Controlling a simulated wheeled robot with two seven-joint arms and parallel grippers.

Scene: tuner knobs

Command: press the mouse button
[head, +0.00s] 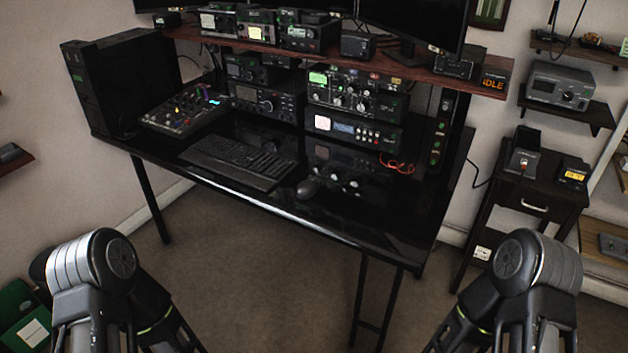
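A small dark mouse (308,188) lies on the glossy black desk (370,226), near the front edge and just right of the black keyboard (238,160). Its buttons are too small to make out. My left arm shows at the lower left and my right arm at the lower right, both in front of and below the desk, well apart from the mouse. Neither gripper's fingers are in view.
Several radio units (355,92) stand at the back of the desk under a wooden shelf (400,70). A mixer (184,108) and a black computer case (115,85) stand at the left. A dark side cabinet (530,205) is at the right. The floor before the desk is clear.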

